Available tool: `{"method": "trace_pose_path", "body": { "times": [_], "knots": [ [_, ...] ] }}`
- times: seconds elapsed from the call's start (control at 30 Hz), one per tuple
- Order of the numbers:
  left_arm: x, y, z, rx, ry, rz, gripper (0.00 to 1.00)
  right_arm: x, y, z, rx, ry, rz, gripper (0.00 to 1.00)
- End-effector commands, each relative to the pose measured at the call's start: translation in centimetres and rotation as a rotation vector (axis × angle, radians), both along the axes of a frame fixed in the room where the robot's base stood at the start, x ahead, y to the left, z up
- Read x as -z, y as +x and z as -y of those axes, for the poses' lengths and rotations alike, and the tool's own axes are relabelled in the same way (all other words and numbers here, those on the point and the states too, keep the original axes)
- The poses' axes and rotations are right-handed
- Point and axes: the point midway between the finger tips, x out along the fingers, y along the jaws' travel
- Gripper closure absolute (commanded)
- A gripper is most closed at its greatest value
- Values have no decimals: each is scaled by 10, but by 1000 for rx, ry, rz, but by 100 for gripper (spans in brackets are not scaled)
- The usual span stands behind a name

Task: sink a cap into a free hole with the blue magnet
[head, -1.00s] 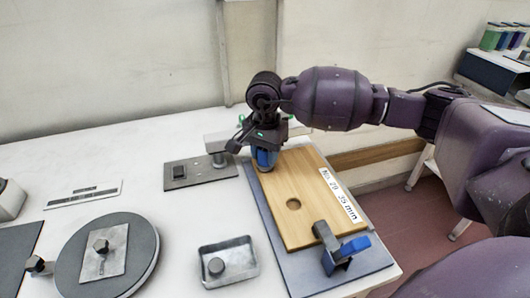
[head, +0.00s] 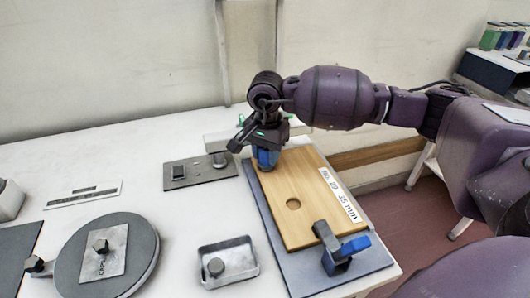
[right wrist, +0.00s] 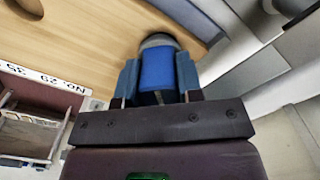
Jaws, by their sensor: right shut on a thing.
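My right gripper (head: 265,150) is shut on the blue magnet (right wrist: 158,70) and holds it upright at the far end of the wooden board (head: 285,175). A grey rounded part shows at the magnet's far end in the right wrist view. Whether it is a cap or the magnet's own face, and whether it touches the board, I cannot tell. One open round hole (head: 293,203) shows in the middle of the board. Any hole under the magnet is hidden. My left gripper is not in view.
A blue-handled clamp (head: 340,248) holds the board's near end on the grey base plate (head: 365,268). A metal plate (head: 205,174) with a post stands left of the board. A round turntable (head: 75,265) is at the near left. White table shows between them.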

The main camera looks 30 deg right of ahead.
Motion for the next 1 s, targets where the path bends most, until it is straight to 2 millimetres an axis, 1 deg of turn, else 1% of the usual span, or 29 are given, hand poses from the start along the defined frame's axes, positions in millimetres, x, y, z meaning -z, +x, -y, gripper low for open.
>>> {"method": "trace_pose_path", "body": {
  "times": [0.13,0.27,1.0],
  "knots": [
    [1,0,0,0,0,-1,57,2,0,0,0,-1,-3,95],
    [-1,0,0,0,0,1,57,-1,0,0,0,-1,-3,95],
    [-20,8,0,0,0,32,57,-38,0,0,0,0,1,95]
  ]
}}
